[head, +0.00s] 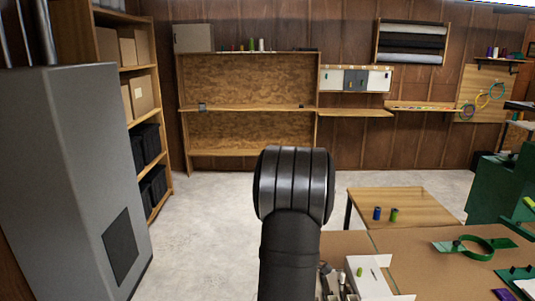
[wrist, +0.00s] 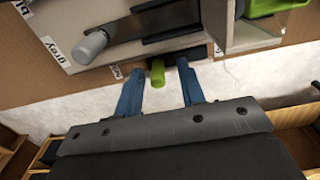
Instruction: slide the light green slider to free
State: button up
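A light green knob (wrist: 157,72) shows between my fingertips in the wrist view. It sticks out from a dark slot at the edge of a panel and looks like the slider's handle. My gripper (wrist: 160,68) is open, with one blue finger on each side of the knob and a visible gap to both. A second light green piece (wrist: 266,7) lies at the top right of the wrist view, partly cut off. In the head view, a small green piece (head: 360,271) shows on a white box; I cannot tell which green piece it is. My arm hides the gripper there.
A grey cylindrical knob (wrist: 90,46) on a dark bar stands left of the green knob, by a label reading "grey" (wrist: 54,52). A wooden side table (head: 425,209) holds a blue spool (head: 377,213) and a green spool (head: 394,215). A grey cabinet (head: 70,170) stands at left.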

jog(key=shift+r, duration=3)
jog(key=shift+r, duration=0.15)
jog(key=shift+r, duration=1.85)
jog(key=shift+f, duration=0.1)
notch_tip(320, 180, down, 10)
jog(key=shift+r, duration=0.1)
jog(key=shift+w, duration=0.2)
